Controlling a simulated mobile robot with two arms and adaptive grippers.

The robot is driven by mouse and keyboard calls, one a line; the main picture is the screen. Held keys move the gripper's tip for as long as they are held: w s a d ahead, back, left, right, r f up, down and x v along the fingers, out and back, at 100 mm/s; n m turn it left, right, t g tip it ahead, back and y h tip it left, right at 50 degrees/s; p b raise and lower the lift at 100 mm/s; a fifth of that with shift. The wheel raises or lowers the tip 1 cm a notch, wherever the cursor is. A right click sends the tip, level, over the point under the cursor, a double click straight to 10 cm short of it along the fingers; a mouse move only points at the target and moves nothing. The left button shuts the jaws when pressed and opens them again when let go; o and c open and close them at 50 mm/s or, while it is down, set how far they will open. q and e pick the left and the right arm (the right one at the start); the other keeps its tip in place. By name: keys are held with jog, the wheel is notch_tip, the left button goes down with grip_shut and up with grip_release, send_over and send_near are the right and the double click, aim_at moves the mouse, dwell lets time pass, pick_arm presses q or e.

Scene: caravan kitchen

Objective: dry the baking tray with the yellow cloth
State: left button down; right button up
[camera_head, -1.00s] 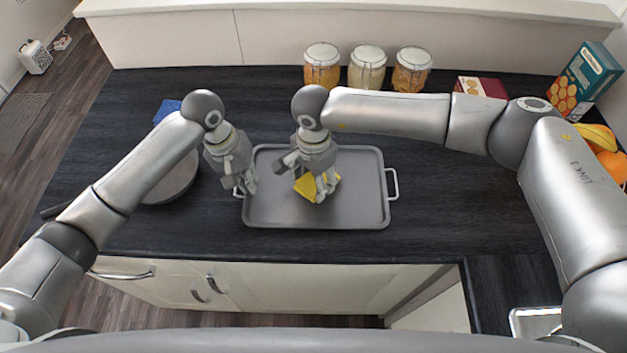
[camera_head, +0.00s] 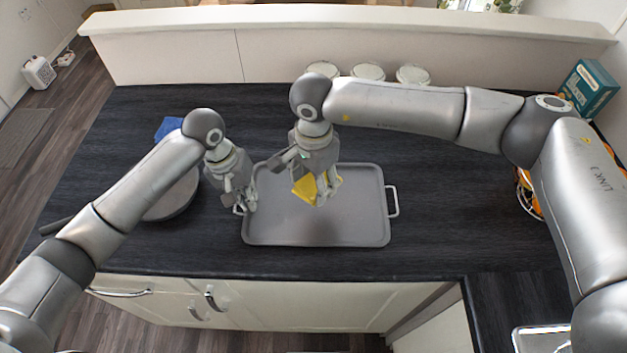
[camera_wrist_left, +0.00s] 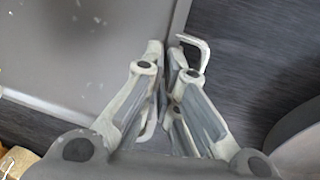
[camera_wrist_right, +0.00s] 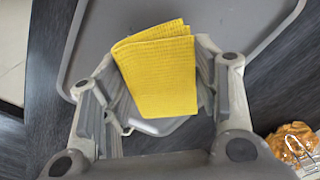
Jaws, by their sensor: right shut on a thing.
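The grey baking tray (camera_head: 355,220) lies on the dark counter, with a handle at each end. My right gripper (camera_head: 322,190) is shut on the folded yellow cloth (camera_head: 304,188), over the middle of the tray. The cloth fills the space between the fingers in the right wrist view (camera_wrist_right: 160,70). I cannot tell if it touches the tray. My left gripper (camera_head: 244,206) is at the tray's left handle. In the left wrist view its fingers are close together around the handle (camera_wrist_left: 197,48), hiding its middle.
A round dark pan (camera_head: 175,200) stands left of the tray beside a blue item (camera_head: 168,128). Several jars with pale lids (camera_head: 368,72) line the back. A teal box (camera_head: 585,85) and fruit basket (camera_head: 530,190) are at the right.

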jog(key=shift+r, duration=2.95)
pick_arm(q)
jog(key=c, duration=1.6)
grip_release()
jog(key=shift+o, duration=0.2)
jog(key=shift+r, duration=0.1)
notch_tip(320, 180, up, 12)
jog(key=a, duration=0.2)
jog(key=shift+f, duration=0.2)
